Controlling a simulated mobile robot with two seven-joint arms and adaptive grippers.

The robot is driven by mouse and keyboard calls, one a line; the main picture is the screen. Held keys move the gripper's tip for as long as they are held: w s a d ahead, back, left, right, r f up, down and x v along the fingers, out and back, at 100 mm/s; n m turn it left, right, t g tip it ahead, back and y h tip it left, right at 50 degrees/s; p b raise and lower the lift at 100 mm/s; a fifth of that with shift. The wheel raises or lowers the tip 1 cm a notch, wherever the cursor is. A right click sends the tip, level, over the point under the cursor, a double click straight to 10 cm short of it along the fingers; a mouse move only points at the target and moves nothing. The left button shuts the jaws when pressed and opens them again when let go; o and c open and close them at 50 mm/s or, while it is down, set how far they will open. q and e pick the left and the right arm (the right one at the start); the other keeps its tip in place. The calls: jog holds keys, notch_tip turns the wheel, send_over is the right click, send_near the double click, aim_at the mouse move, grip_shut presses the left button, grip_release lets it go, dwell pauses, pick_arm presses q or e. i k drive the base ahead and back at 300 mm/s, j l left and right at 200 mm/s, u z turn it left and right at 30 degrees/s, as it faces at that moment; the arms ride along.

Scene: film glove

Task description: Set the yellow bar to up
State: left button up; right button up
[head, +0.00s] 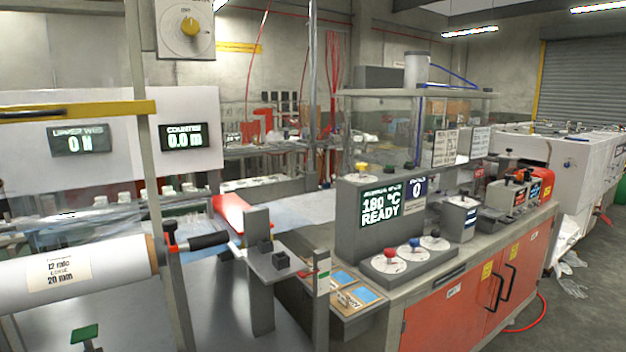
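The yellow bar (105,109) is at the upper left of the head view. It lies nearly level, its right end slightly higher, and its left end runs out of the picture. A dark grip-like piece (33,113) sits on its left part. The bar crosses a grey upright post (145,150) near its right end. Neither of my grippers shows in this view.
A film roll (75,275) with a paper label lies below the bar. Displays reading 0 N (80,140) and 0.0 m (185,137) are behind. A dial with a yellow knob (190,26) hangs above. A red-doored cabinet (450,310) stands at right.

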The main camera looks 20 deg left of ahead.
aim_at(38, 112)
jog(key=k+j+u, duration=0.15)
jog(key=u, duration=1.5)
